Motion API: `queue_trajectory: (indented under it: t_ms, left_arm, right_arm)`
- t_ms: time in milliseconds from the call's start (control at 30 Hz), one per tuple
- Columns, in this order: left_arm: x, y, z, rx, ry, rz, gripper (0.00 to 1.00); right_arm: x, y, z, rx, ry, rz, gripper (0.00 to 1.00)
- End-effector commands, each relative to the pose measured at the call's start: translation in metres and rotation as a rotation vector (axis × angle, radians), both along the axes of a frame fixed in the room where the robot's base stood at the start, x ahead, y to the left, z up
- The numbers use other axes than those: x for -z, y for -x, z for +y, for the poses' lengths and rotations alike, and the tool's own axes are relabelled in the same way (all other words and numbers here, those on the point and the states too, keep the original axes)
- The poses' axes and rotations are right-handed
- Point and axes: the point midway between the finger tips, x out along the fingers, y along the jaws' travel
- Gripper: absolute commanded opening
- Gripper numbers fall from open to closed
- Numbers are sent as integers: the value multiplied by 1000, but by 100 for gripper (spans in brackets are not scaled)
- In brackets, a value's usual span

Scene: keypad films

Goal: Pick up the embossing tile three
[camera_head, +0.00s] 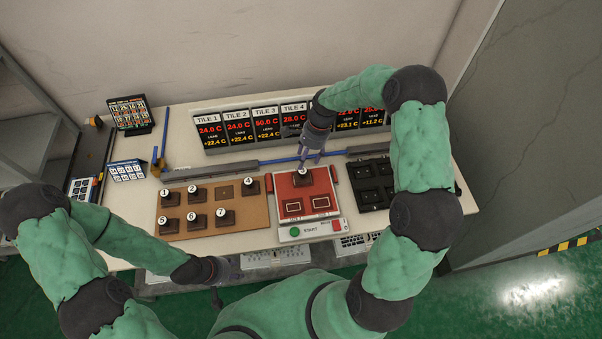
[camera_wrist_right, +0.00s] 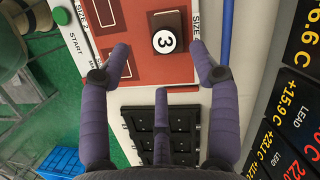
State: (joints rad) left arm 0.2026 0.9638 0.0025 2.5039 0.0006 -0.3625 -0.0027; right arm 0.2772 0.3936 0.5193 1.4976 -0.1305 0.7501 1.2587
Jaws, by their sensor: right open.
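The embossing tile three (camera_head: 302,178) is a dark brown block with a round white label. It stands on the upper part of the red plate of a press-like unit (camera_head: 325,196). In the right wrist view the tile (camera_wrist_right: 171,20) shows its "3" label near the top, between the spread fingertips. My right gripper (camera_head: 309,157) is open and empty, just behind and above the tile; contact cannot be told. My left gripper (camera_head: 222,272) hangs low at the table's front edge, and its fingers are too unclear to read.
A brown board (camera_head: 238,217) left of the press holds several numbered tiles and an empty slot. A black tray (camera_head: 375,196) sits to the right. A row of tile temperature displays (camera_head: 238,128) stands behind. A blue bar (camera_head: 282,159) lies between.

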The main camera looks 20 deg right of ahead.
Motion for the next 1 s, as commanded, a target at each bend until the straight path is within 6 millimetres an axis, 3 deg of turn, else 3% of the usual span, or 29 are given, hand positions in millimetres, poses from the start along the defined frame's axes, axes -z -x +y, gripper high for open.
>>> queue_trajectory:
  t_ms: [133,467,733,1000]
  left_arm:
    - [2,0,0,0,0,0,40]
    - [2,0,0,0,0,-1,40]
    - [4,0,0,0,0,-1,40]
    - [4,0,0,0,0,-1,40]
  right_arm:
    - [21,1,5,0,0,0,62]
    - [40,0,8,0,0,0,62]
    - [76,0,14,-2,0,0,62]
    - [81,0,15,-1,1,-1,62]
